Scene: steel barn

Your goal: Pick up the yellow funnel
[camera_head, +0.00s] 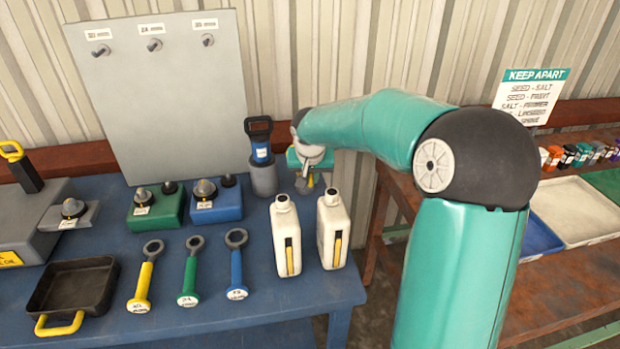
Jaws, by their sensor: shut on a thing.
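My gripper (306,180) is at the end of the teal arm, near the back right corner of the blue table. It is small in this view and partly hidden by my wrist. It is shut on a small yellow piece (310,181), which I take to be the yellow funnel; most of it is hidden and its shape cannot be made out. The gripper is just behind the two white jugs and to the right of a grey cylinder. I cannot tell whether the yellow piece touches the table.
Two white jugs (286,238) (333,232) stand close in front of the gripper. A grey cylinder with a blue, black-handled tool (260,150) stands to its left. A grey pegboard (165,95) leans behind. A rusty bench (570,275) with trays is on the right.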

